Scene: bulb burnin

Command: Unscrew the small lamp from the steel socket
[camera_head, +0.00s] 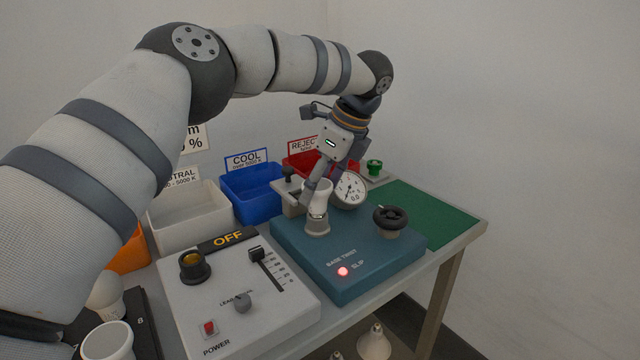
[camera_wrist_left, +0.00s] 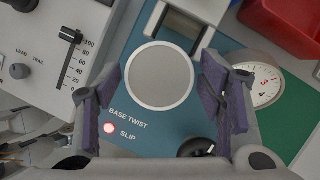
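The small lamp (camera_head: 317,194) is white and stands upright in the steel socket (camera_head: 317,227) on the blue-green base-twist tester (camera_head: 372,248). In the left wrist view the lamp (camera_wrist_left: 160,77) is a pale round disc seen end-on, hiding the socket. My left gripper (camera_head: 316,190) points down at the lamp from above. In the wrist view its dark-padded fingers (camera_wrist_left: 160,72) stand on either side of the disc, with a visible gap at each side, so it looks open. The fingers partly cover the lamp in the head view.
The tester has a dial gauge (camera_head: 349,190), a black knob (camera_head: 390,217) and a lit red SLIP light (camera_head: 343,271). A grey control box (camera_head: 267,314) with an OFF display stands left. White, blue (camera_head: 246,203) and red bins stand behind. A green mat (camera_head: 425,213) lies clear at right.

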